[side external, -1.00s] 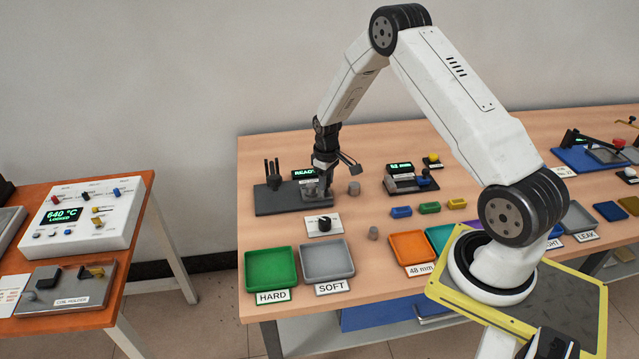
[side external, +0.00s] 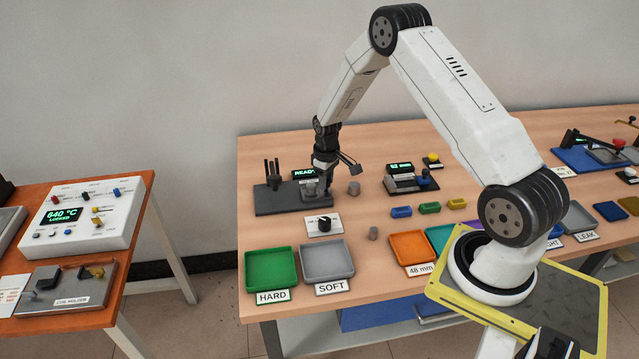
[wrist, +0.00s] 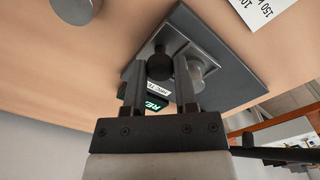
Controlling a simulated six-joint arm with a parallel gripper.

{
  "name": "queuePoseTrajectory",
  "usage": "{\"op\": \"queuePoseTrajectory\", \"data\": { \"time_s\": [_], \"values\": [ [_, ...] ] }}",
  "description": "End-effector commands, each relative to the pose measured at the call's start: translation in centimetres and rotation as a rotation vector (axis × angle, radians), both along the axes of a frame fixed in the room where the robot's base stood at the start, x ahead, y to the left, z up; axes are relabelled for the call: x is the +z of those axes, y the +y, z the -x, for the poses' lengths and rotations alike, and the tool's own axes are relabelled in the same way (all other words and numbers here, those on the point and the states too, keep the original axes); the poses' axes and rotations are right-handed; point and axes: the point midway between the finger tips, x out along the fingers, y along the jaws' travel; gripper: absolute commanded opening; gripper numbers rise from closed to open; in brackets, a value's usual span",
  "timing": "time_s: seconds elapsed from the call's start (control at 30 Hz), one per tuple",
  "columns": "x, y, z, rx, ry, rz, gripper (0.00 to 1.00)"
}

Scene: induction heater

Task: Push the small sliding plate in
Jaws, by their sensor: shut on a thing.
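The small sliding plate (wrist: 171,34) is a light grey piece on a dark grey base (wrist: 232,78), seen in the wrist view. A black round knob (wrist: 159,66) stands on it. My gripper (wrist: 160,72) has its two fingers on either side of this knob and is shut on it. In the side external view my gripper (side external: 322,186) points down at the dark base (side external: 280,204), at its right part. The plate is mostly hidden there by the gripper. A round silver piece (wrist: 200,67) shows beside the right finger in the wrist view.
A small display reading READY (side external: 304,173) stands behind the base, close to my gripper. Dark upright pegs (side external: 272,172) rise at the base's left. A black dial (side external: 324,225) and green tray (side external: 271,285) lie in front.

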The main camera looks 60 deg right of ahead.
Motion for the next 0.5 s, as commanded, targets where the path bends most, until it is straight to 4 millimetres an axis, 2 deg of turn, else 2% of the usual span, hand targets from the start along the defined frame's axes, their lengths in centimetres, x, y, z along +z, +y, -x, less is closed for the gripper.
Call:
{"op": "queuePoseTrajectory", "data": {
  "time_s": [0.17, 0.4, 0.5],
  "values": [
    [0.1, 0.9, -1.1, 0.003, -0.002, 0.001, 0.00],
    [0.1, 4.0, -4.1, 0.005, -0.003, 0.001, 0.00],
    [0.1, 4.7, -4.9, 0.002, -0.003, 0.001, 0.00]
  ]
}}
